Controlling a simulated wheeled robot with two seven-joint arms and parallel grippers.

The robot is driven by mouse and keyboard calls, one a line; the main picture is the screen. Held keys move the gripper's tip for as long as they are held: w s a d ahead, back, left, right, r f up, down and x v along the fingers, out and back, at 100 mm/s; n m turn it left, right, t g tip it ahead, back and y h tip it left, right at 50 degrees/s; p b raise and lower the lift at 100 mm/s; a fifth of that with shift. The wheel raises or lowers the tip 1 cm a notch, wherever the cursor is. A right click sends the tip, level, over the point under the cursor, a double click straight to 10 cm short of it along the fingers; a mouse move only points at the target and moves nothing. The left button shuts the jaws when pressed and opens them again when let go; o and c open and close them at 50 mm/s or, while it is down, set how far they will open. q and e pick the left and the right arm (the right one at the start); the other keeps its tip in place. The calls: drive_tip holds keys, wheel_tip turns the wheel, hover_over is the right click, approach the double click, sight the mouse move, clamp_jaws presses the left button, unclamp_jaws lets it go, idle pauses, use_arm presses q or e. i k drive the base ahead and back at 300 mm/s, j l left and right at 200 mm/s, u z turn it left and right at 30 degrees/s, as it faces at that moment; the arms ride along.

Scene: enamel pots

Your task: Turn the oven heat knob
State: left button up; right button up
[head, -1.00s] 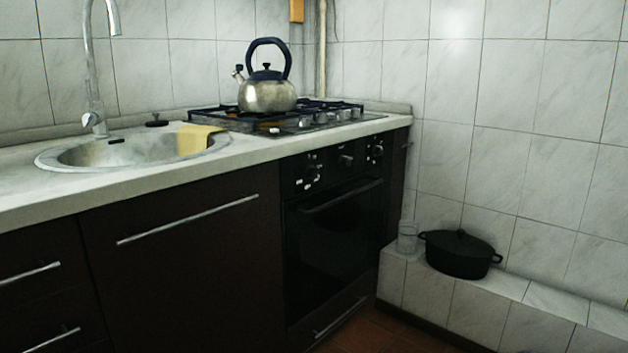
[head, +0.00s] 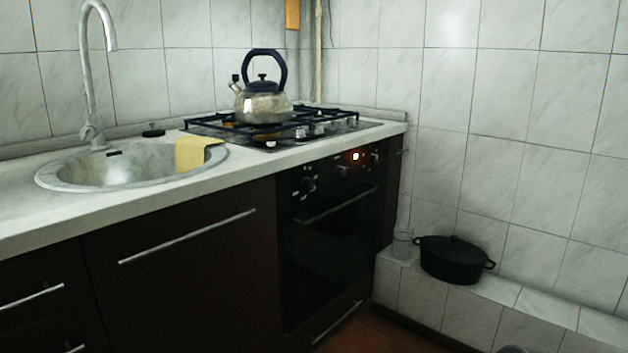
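The black built-in oven (head: 330,240) stands under the counter at the centre of the head view. Its control panel (head: 325,172) carries dark knobs with pale markings: a left knob (head: 310,170), a middle knob (head: 343,168) and a right knob (head: 375,157). A red-orange light (head: 355,156) glows between the middle and right knobs. The oven door is shut, with a bar handle (head: 335,207) below the panel. Which knob sets the heat is too small to read. Neither of my grippers is in view.
A steel kettle (head: 263,104) stands on the gas hob (head: 225,133) above the oven.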

sight(307, 183)
drive_tip(key=i+z, duration=1)
drive_tip(key=z, duration=0.15)
drive_tip(key=i+j+z, duration=0.25)
drive_tip(key=z, duration=0.15)
